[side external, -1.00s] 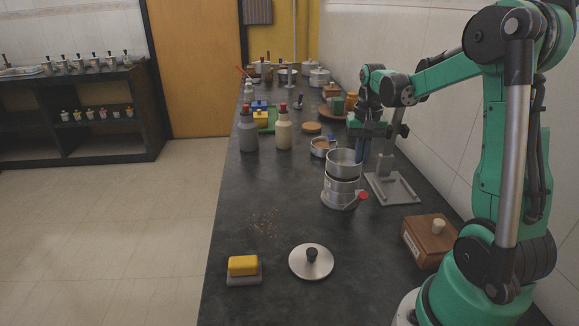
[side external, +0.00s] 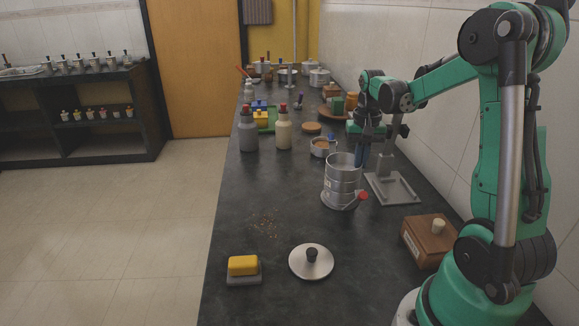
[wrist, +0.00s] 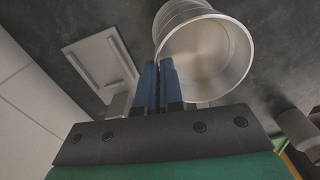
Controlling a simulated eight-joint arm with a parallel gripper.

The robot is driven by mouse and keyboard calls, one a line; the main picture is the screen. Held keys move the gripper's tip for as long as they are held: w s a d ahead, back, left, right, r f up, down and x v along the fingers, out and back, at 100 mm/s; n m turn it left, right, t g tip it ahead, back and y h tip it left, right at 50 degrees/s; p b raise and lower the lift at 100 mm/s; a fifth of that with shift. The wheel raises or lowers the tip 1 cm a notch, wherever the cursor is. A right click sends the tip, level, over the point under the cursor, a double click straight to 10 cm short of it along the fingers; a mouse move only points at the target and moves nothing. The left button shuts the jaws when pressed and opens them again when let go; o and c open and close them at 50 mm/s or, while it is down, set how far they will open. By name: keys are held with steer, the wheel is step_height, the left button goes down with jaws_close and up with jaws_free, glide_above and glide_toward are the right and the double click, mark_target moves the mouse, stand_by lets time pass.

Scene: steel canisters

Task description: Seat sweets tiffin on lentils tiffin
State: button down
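Two steel tiffins stand in one upright stack on the dark counter. The upper one, which I take as the sweets tiffin (side external: 344,170), is open-topped and looks empty inside in the wrist view (wrist: 215,55). The lower one, which I take as the lentils tiffin (side external: 340,197), is directly under it, and no clear gap shows between them. Their labels are too small to read. My gripper (side external: 362,158) is at the upper tiffin's right rim. In the wrist view its blue fingers (wrist: 157,82) are nearly together, with the tiffin's wall between them.
A grey metal stand (side external: 393,187) is close on the right, and a red knob (side external: 362,196) sticks out beside the stack. A lid (side external: 311,262), a butter dish (side external: 243,269) and a wooden box (side external: 429,240) are in front. Two bottles (side external: 283,130) stand behind left.

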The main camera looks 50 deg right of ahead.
steer(key=c, duration=0.6)
jaws_free()
steer(key=shift+r, duration=3)
steer(key=a+f+n+t, duration=0.1)
steer(key=a+n+t, duration=0.6)
steer(key=a, duration=1.5)
steer(key=n, duration=0.3)
steer(key=shift+s+a, duration=0.2)
steer(key=shift+a, duration=0.15)
